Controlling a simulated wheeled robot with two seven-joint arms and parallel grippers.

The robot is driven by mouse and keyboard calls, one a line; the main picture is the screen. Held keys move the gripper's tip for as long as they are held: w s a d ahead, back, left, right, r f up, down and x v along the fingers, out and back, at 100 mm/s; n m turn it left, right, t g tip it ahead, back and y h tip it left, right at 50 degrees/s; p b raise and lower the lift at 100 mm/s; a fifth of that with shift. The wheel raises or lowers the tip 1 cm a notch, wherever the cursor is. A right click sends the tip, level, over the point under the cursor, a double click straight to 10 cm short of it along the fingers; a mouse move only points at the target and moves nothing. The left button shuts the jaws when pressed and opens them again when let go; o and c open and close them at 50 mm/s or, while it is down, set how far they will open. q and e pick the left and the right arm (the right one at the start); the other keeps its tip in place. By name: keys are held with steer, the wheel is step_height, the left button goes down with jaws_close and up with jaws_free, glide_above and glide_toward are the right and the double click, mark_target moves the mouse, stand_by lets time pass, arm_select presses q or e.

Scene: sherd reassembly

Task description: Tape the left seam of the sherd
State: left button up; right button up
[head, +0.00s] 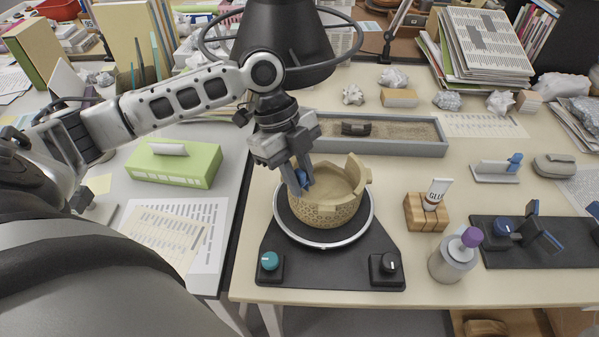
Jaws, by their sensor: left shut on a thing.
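A tan bowl-shaped vessel (330,212) with a patterned outer wall and an uneven, stepped rim stands on a round, pale-rimmed turntable (368,226). My left gripper (301,184) points down at the vessel's left rim. It is shut on a small blue piece (304,178), which looks like tape. The fingers hide part of the left wall, so I cannot tell whether the blue piece touches it. The left seam cannot be made out. My right gripper is not in view.
A grey sand tray (420,148) lies behind.

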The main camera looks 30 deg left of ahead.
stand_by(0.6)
arm_select(q)
steer(key=shift+f+p, duration=0.3)
steer(key=shift+f, duration=0.3)
steer(key=shift+f, duration=0.55)
stand_by(0.7)
steer(key=shift+f, duration=0.1)
stand_by(0.4)
steer(key=shift+f, duration=0.2)
stand_by(0.6)
